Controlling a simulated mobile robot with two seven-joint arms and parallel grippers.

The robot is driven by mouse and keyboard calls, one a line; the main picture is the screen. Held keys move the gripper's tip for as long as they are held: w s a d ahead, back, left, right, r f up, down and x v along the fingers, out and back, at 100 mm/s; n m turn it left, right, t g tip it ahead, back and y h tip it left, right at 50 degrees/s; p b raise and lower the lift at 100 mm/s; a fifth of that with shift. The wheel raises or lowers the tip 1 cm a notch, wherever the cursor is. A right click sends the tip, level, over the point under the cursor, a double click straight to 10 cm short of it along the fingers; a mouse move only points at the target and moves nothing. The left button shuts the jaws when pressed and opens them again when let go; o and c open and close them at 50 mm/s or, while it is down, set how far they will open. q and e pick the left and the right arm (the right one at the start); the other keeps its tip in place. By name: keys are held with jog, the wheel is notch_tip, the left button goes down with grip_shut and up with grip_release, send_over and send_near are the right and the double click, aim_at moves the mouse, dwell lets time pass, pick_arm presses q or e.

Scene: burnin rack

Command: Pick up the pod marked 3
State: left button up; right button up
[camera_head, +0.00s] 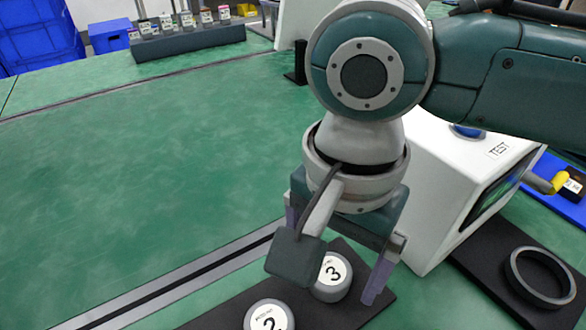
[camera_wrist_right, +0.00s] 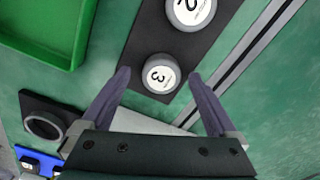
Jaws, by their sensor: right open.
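The pod marked 3 (camera_head: 333,277) is a grey round pod with a white numbered top, on a dark mat (camera_head: 225,318). It also shows in the right wrist view (camera_wrist_right: 161,74). The pod marked 2 (camera_head: 268,316) stands beside it on the same mat. My right gripper (camera_head: 330,262) is open above the pod marked 3. In the right wrist view its two fingers (camera_wrist_right: 160,90) lie on either side of that pod, with nothing held. In the head view the wrist camera housing hides part of the pod. My left gripper is not in view.
A white box marked TEST (camera_head: 440,170) stands right of my gripper. A dark ring (camera_head: 540,276) lies on a black plate at the right. A green tray (camera_wrist_right: 75,55) shows in the wrist view. A rack of small jars (camera_head: 190,40) is at the back. The table's left is clear.

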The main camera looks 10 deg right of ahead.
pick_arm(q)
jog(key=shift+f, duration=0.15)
pick_arm(e)
jog(key=shift+f, duration=0.45)
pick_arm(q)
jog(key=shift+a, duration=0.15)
pick_arm(e)
jog(key=c, duration=1.4)
jog(key=shift+c, duration=0.2)
jog(key=shift+r, duration=0.15)
